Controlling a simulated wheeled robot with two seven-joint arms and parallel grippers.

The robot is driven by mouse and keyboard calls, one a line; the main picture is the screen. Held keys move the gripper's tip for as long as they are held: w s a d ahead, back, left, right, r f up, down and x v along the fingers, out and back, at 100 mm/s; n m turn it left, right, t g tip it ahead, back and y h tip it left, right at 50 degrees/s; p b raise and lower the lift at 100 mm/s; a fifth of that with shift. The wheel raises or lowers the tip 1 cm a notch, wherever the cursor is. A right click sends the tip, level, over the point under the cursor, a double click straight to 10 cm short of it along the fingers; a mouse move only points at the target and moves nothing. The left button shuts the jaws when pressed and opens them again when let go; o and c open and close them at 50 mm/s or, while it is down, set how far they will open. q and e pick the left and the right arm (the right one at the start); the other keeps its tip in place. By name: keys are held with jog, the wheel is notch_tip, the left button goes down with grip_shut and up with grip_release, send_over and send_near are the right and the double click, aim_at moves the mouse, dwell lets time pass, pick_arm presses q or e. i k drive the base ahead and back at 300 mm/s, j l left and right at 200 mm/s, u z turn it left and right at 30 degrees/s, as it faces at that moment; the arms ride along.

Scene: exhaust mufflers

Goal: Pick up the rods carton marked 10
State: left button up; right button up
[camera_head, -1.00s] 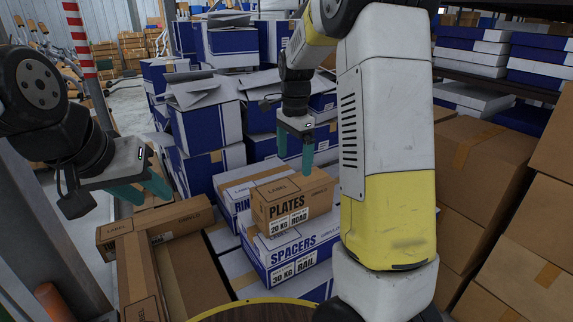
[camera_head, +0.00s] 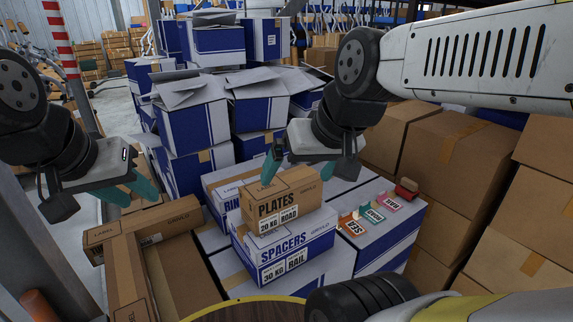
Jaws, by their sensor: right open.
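No carton reading rods or 10 is legible in the head view. A brown carton marked PLATES, 20 KG, ROAD (camera_head: 286,207) sits on a white-and-blue carton marked SPACERS, 30 KG, RAIL (camera_head: 285,252). Another white-and-blue carton, its lettering partly hidden and starting RIN (camera_head: 231,208), stands behind. Long brown cartons (camera_head: 172,218) lie at the left, their names unreadable. My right gripper (camera_head: 296,176) is open and empty, its teal fingers just above and behind the PLATES carton. My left gripper (camera_head: 142,201) is empty, fingers apart, above the long cartons.
Red, teal and pink tags marked SEA, ROAD and RAIL (camera_head: 373,215) lie on a white-and-blue carton at the right, with a small red-brown object (camera_head: 406,188). Brown cartons (camera_head: 440,150) are stacked at the right. Blue-and-white open boxes (camera_head: 190,115) are piled behind. A metal post stands at the left.

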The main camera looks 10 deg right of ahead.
aim_at(131, 298)
jog(key=j+u, duration=0.1)
jog(key=u, duration=0.95)
